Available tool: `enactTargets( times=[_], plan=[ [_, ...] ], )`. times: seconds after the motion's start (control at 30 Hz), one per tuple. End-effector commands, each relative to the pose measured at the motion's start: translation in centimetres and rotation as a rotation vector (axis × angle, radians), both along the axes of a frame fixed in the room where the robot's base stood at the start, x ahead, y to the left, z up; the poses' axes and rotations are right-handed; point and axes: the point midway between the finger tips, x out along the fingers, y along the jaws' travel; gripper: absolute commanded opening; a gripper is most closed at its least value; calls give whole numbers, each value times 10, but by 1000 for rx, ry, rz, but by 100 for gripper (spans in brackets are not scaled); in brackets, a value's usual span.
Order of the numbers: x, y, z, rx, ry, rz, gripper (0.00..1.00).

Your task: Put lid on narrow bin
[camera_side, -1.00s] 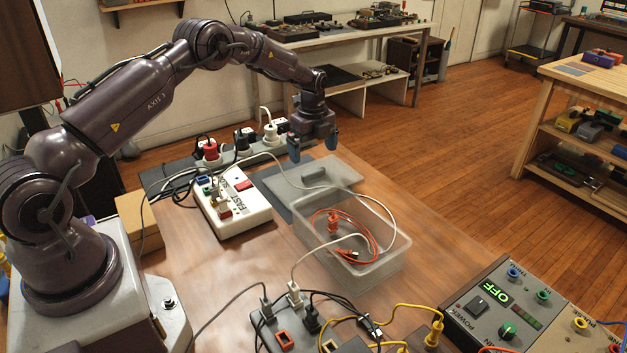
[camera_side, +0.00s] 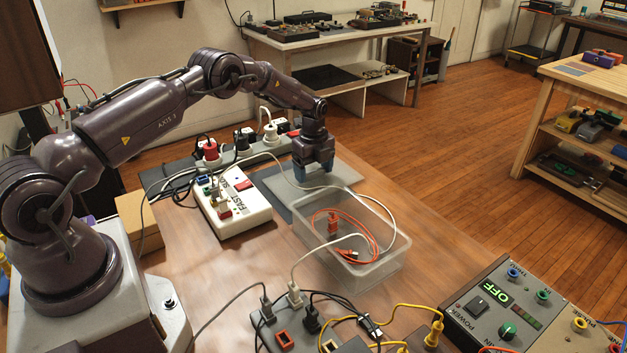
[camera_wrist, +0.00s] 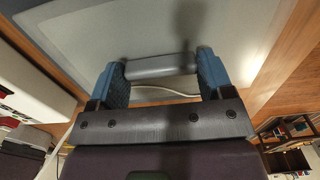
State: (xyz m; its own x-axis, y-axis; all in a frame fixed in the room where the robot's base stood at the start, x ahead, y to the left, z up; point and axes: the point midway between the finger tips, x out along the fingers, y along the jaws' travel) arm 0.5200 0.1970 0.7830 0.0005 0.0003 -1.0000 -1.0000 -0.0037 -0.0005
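The lid (camera_side: 345,174) is a flat, grey translucent plate with a raised bar handle, lying on the table against the far side of the bin. The narrow bin (camera_side: 372,276) is a clear, open-topped box. It holds an orange cable (camera_side: 332,222) with plugs. My gripper (camera_side: 314,172) is down at the lid. In the wrist view, the lid handle (camera_wrist: 160,65) lies between my two blue fingers, one at each end. I cannot tell whether they press on it. A white cable (camera_side: 352,197) runs past the lid's near edge and across the bin's opening.
A white switch box (camera_side: 238,212) with plugs stands left of the bin. A power strip (camera_side: 225,155) with several plugs lies behind it. In front are a dark plug block (camera_side: 285,330) with cables and a grey control panel (camera_side: 505,310) reading OFF.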

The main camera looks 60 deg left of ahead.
Motion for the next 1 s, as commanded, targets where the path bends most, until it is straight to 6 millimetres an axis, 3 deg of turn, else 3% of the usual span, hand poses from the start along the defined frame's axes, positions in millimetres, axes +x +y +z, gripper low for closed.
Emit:
enactTargets(
  times=[0.47, 0.67, 1.0],
  plan=[
    [0, 0, 7, 0, 0, 0, 49],
    [-1, 0, 36, 0, -3, 1, 49],
    [-53, -20, 97, 1, -1, 1, 49]
  ],
)
